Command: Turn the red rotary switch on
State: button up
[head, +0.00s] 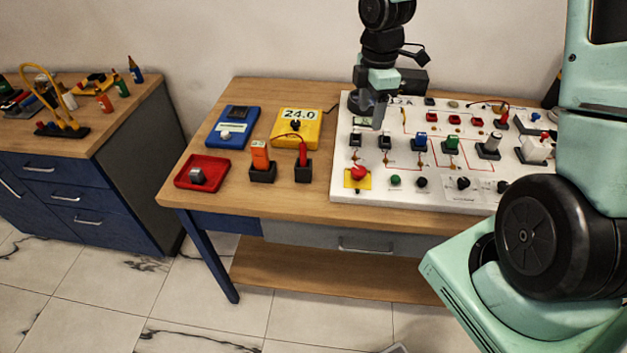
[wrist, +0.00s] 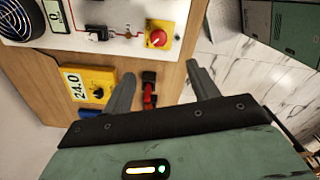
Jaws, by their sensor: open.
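A red round knob on a yellow plate (head: 358,173) sits at the front left corner of the white panel (head: 343,185). It is the only red knob of that kind I make out, and its turned position is too small to read. It also shows in the wrist view (wrist: 157,38), beyond my fingertips and not touched. My gripper (head: 377,118) points down over the panel's left part, behind the knob. In the wrist view my gripper (wrist: 160,70) has its two fingers wide apart, with nothing held between them.
A red probe in a black holder (head: 303,160), an orange block in a holder (head: 261,158), a yellow 24.0 meter (head: 310,130), a blue device (head: 229,128) and a red tray (head: 184,180) stand left of the panel. Several switches crowd the panel.

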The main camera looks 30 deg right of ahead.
aim_at(359, 169)
jog(key=f, duration=0.6)
jog(key=f+p, duration=0.1)
jog(key=f, duration=0.4)
jog(key=f+p, duration=0.1)
jog(key=f, duration=0.5)
jog(key=shift+w+a+f, duration=0.1)
jog(key=shift+w+f, duration=0.15)
jog(key=shift+f, duration=0.1)
jog(key=c, duration=1)
